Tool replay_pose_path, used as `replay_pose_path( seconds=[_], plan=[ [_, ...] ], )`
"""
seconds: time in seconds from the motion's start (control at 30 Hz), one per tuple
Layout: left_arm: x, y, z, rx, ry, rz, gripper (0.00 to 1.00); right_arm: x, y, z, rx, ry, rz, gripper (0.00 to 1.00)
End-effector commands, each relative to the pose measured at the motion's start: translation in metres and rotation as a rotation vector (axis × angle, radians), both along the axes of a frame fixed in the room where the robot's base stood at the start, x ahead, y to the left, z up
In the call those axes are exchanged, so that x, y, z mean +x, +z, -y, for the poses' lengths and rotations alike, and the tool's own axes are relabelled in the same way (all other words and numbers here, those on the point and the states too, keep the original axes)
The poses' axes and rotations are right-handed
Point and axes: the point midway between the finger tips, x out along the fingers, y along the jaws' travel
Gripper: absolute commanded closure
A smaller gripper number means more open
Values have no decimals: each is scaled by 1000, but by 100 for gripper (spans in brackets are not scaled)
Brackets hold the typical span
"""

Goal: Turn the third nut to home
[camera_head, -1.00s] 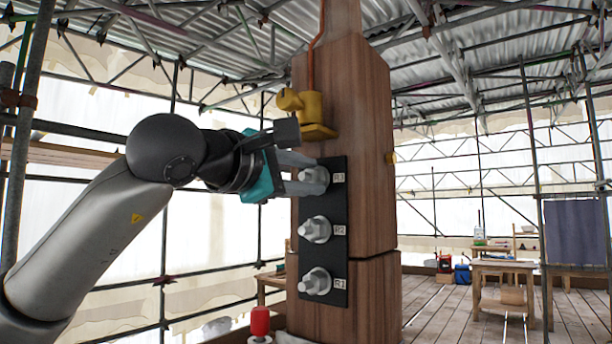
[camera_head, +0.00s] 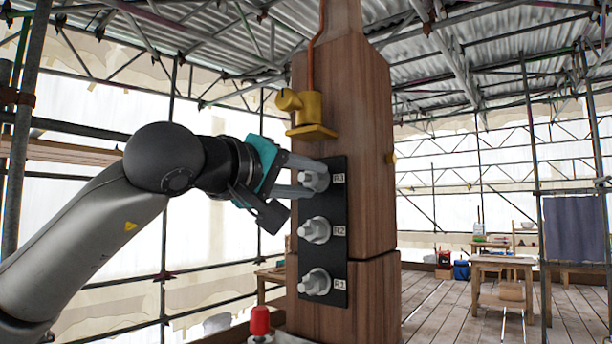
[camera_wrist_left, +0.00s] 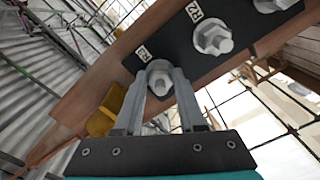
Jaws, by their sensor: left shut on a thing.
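A black plate (camera_head: 326,254) on the wooden post carries three grey nuts in a column. The top nut (camera_head: 318,178), beside a label that appears to read R3, also shows in the left wrist view (camera_wrist_left: 159,72). The middle nut (camera_head: 316,230), by label R2, and the bottom nut (camera_head: 316,282) stand free below. My left gripper (camera_head: 309,180) reaches in from the left and is shut on the top nut. In the left wrist view its two fingers lie on either side of this nut and partly hide it. My right gripper is not in view.
A yellow fitting (camera_head: 308,115) sticks out of the wooden post (camera_head: 366,150) just above the plate, close to my left gripper. A red-topped object (camera_head: 260,321) stands low left of the post. Scaffold poles rise at the left; a workbench (camera_head: 503,263) is far right.

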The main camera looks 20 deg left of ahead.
Motion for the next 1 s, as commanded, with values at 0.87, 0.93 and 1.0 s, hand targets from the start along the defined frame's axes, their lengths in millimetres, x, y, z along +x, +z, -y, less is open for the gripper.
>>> replay_pose_path(
  seconds=[0.87, 0.93, 1.0],
  plan=[
    [1, -3, -3, 786, -2, 281, 100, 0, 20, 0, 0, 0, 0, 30],
    [2, -3, -3, 848, -2, 303, 100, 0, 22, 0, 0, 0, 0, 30],
    [2, -3, -3, 909, -3, 326, 100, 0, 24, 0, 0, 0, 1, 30]
  ],
)
